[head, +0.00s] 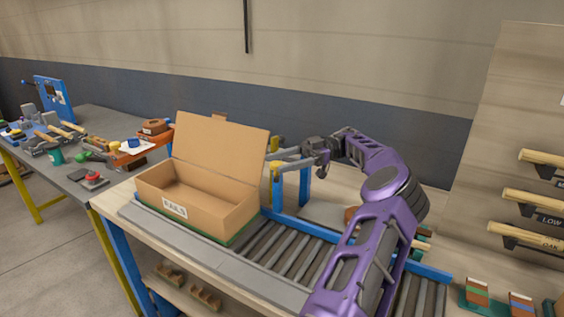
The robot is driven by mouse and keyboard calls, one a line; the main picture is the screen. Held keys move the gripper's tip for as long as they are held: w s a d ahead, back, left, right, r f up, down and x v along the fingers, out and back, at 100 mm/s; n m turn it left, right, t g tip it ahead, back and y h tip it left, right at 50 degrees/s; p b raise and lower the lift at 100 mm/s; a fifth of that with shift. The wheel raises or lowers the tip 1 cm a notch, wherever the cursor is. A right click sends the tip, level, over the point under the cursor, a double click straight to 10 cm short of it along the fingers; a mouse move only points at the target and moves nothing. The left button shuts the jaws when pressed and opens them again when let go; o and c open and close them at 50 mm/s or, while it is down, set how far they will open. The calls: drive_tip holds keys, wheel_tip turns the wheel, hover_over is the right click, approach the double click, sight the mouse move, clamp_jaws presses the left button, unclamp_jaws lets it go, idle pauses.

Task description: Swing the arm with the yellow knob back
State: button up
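A small yellow knob (275,168) shows just right of the open cardboard box. Beside it is a blue post frame (304,186) standing at the roller conveyor. My purple arm reaches in from the lower right, and my gripper (290,160) is at the knob, above the blue frame. The knob and the fingers overlap in this view, so I cannot tell whether they touch or whether the fingers are closed. The swing arm that carries the knob is largely hidden behind the box and my gripper.
The cardboard box (165,188) with raised lid sits on the conveyor (290,248), close left of my gripper. A cluttered grey bench (110,120) stands at the left. A board with wooden rails on pegs (530,199) stands at the right. Small blocks (477,292) lie at the lower right.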

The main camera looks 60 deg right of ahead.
wheel_tip(320, 180, up, 10)
idle(0.7)
